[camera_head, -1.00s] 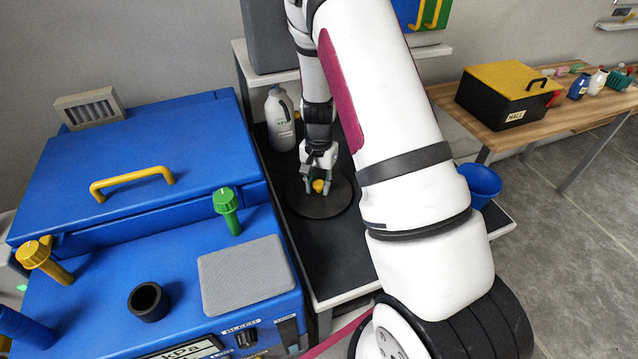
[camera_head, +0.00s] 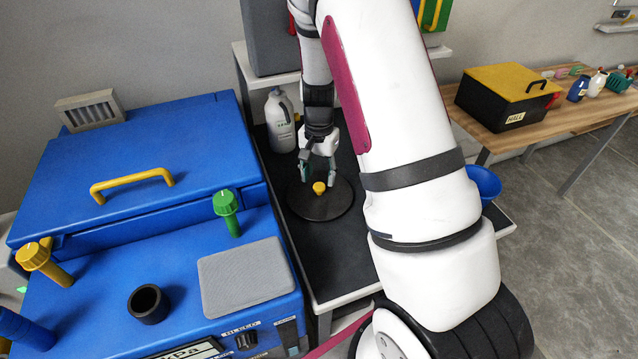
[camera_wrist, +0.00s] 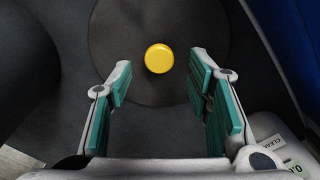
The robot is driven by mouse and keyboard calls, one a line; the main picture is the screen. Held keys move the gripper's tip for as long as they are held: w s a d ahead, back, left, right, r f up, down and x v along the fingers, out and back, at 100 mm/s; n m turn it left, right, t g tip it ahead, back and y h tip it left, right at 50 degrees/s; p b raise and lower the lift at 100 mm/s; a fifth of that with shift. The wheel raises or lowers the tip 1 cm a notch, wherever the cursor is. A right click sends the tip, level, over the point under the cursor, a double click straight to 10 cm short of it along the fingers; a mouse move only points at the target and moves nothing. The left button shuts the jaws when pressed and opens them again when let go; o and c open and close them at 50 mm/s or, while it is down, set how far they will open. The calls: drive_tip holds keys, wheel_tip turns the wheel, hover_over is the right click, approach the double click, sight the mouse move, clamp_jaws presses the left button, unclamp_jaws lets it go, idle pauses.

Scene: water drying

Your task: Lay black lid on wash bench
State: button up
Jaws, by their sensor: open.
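The black lid (camera_head: 322,207) is a flat dark disc with a yellow knob (camera_head: 319,188) at its middle. It lies flat on the dark top of the wash bench (camera_head: 325,262). My gripper (camera_head: 318,176) is open and empty, just behind and above the knob in the head view. In the wrist view the lid (camera_wrist: 190,30) spreads under my gripper (camera_wrist: 158,82), and the knob (camera_wrist: 159,58) shows beyond and between the spread fingertips, apart from both.
A white bottle (camera_head: 280,120) stands on the bench behind the lid. The blue machine (camera_head: 130,200) borders the bench on the left. A blue bucket (camera_head: 484,184) is on the right. A wooden table (camera_head: 560,120) carries a black box with a yellow top (camera_head: 510,90).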

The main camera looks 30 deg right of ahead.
wheel_tip(320, 180, up, 8)
drive_tip(key=f, duration=0.1)
wheel_tip(320, 180, up, 10)
drive_tip(key=n+t, duration=0.1)
drive_tip(key=n, duration=0.2)
hover_over(318, 186)
drive_tip(key=s+a, duration=0.4)
drive_tip(key=a, duration=0.1)
drive_tip(key=s+a+r+n+t, duration=0.1)
drive_tip(key=s+a+r+n, duration=0.1)
drive_tip(key=s, duration=0.5)
drive_tip(key=s+a+r+n+t, duration=0.1)
drive_tip(key=s+a+r+n, duration=0.2)
drive_tip(key=s+r, duration=0.2)
drive_tip(key=s+a+r+n, duration=0.3)
drive_tip(key=s+r, duration=0.1)
drive_tip(key=s, duration=0.6)
drive_tip(key=shift+s+a+t, duration=0.25)
drive_tip(key=shift+t, duration=0.15)
drive_tip(key=shift+r+p, duration=0.75)
drive_tip(key=shift+r, duration=0.2)
drive_tip(key=shift+d, duration=0.1)
